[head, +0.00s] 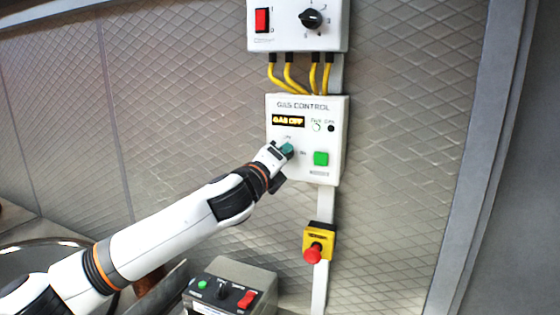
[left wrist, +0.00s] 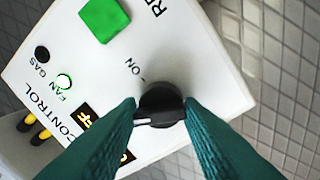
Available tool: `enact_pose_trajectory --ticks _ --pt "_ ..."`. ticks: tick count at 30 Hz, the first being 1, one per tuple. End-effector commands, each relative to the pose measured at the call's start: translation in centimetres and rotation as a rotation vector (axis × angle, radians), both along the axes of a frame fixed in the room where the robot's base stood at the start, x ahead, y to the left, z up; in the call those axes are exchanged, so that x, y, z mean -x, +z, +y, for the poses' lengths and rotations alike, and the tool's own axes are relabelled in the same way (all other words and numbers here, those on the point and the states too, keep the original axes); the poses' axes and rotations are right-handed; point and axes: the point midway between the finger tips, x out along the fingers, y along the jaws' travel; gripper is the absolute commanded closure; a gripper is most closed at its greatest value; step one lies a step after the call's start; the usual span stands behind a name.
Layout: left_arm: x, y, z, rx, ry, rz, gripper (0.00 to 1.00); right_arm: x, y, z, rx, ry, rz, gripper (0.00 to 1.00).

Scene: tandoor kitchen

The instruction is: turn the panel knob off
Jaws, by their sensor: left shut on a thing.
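The gas control panel (head: 335,135) is a white box on the wall in the head view, with a small display that reads "GAS OFF". It also fills much of the left wrist view (left wrist: 130,60). The panel knob (left wrist: 160,106) is black and round with a pale pointer mark, and in the left wrist view it sits between my teal fingertips. My left gripper (head: 287,151) reaches the panel's lower left and is shut on the knob, hiding it in the head view. An "ON" label shows beside the knob. My right gripper is in neither view.
A green button (head: 321,158) is close to the right of my gripper. Above is a switch box (head: 297,38) with a red rocker and black dial, joined by yellow cables. A red emergency button (head: 313,253) is below. Another control box (head: 232,285) stands at the bottom.

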Motion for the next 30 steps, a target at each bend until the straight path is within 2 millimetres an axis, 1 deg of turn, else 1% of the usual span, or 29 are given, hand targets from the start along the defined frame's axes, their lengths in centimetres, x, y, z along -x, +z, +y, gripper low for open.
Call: enact_pose_trajectory --ticks 1,6,15,22,30 --pt "-0.1 -0.3 0.1 0.040 0.002 0.018 0.90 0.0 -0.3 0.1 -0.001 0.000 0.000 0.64" --pt "-0.1 -0.3 0.0 0.174 0.002 0.073 0.90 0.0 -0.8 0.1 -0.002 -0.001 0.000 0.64" --pt "0.0 -0.3 0.0 0.342 0.002 0.143 0.90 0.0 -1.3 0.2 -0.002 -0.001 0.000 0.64" --pt "0.0 -0.4 0.0 0.405 0.002 0.171 0.90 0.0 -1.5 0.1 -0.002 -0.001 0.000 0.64" --pt "0.0 -0.4 0.0 0.421 0.002 0.178 0.90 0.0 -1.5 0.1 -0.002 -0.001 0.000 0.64"
